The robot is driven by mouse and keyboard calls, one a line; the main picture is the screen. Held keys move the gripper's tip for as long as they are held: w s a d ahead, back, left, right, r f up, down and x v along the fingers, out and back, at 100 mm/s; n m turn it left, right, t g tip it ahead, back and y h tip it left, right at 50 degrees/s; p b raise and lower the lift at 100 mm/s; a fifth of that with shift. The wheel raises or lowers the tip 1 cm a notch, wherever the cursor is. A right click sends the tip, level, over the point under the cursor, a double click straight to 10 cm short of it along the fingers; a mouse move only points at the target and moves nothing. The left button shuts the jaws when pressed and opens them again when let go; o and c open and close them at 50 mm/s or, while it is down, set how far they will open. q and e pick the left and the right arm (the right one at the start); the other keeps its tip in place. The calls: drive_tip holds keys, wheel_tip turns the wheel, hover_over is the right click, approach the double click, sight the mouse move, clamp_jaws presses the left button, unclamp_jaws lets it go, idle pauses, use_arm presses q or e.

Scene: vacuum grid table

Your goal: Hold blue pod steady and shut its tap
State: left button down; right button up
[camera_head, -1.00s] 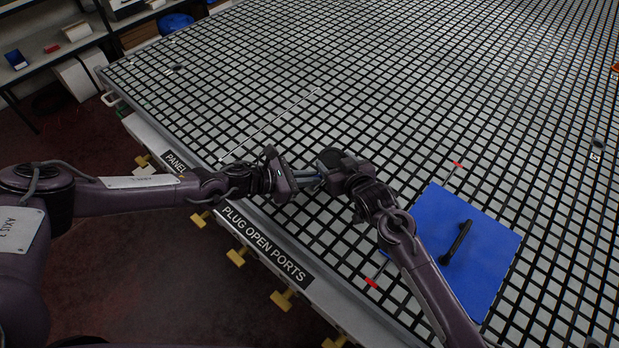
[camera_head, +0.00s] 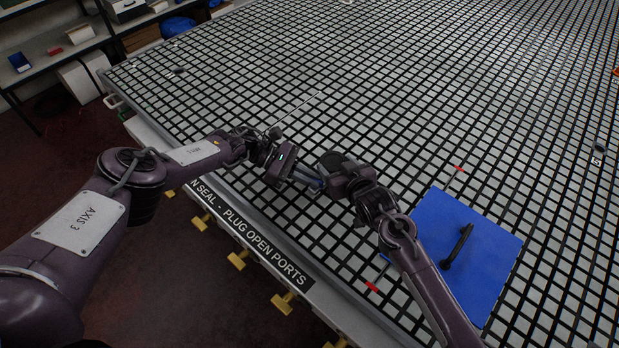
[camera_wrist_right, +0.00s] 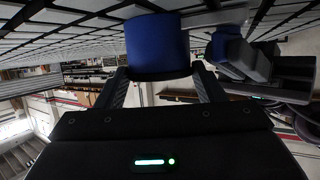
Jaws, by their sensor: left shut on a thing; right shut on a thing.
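The blue pod (camera_wrist_right: 157,45) is a rounded cylinder in the right wrist view, between the fingers of my right gripper (camera_wrist_right: 163,85), which is shut on it. A grey bar (camera_wrist_right: 208,19) runs right from the pod toward a smaller blue piece (camera_wrist_right: 227,42), apparently the tap. My left gripper (camera_wrist_right: 262,62) is shut on this piece, though the exact contact is hard to see. In the head view, my left gripper (camera_head: 310,179) and right gripper (camera_head: 327,168) meet nearly tip to tip above the table's near edge. They mostly hide the pod and tap there.
The gridded vacuum table (camera_head: 400,90) is wide and mostly bare. A blue panel (camera_head: 490,260) with a black handle (camera_head: 458,246) lies at right, with red marks (camera_head: 459,168) nearby. Yellow knobs (camera_head: 238,260) stick out below the front edge. Shelves (camera_head: 60,45) stand at far left.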

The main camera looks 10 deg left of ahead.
idle(0.6)
use_arm(q)
drive_tip(key=c, duration=1.5)
unclamp_jaws()
drive_tip(key=shift+v, duration=4.05)
